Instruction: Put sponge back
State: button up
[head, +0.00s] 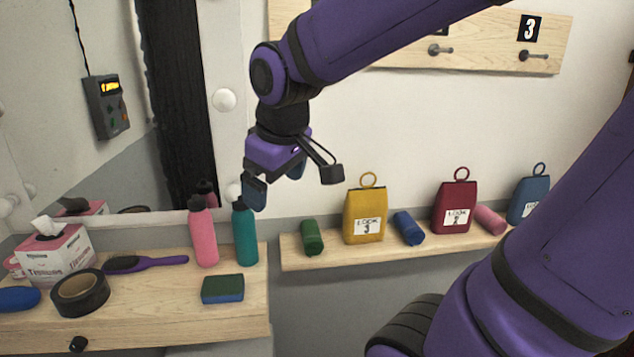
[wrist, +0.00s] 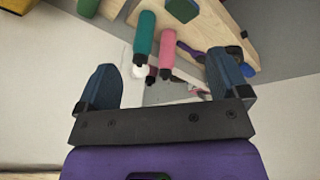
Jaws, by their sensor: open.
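The sponge (head: 222,289), green on top and blue below, lies flat on the left wooden shelf (head: 180,320) near its right end. It stands in front of the teal bottle (head: 244,235) and the pink bottle (head: 203,236). My gripper (head: 276,182) is open and empty, with blue fingers apart. It hangs above and behind the sponge, close to the teal bottle's top. The open fingers (wrist: 164,80) also show in the wrist view.
A tissue box (head: 58,257), black tape roll (head: 80,293), purple brush (head: 145,264) and blue object (head: 18,299) share the left shelf. The right shelf (head: 330,262) holds a green roll (head: 312,238), yellow bag (head: 365,212), blue roll (head: 409,228) and red bag (head: 454,204). A gap separates the shelves.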

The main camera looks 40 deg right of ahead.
jog(key=s+d+r+m+t, duration=0.1)
jog(key=s+r+m, duration=0.1)
jog(key=s, duration=0.7)
jog(key=shift+d+r+m+t+y, duration=0.2)
jog(key=shift+r+m+t+y, duration=0.15)
jog(key=shift+m, duration=0.35)
jog(key=shift+s+f, duration=0.1)
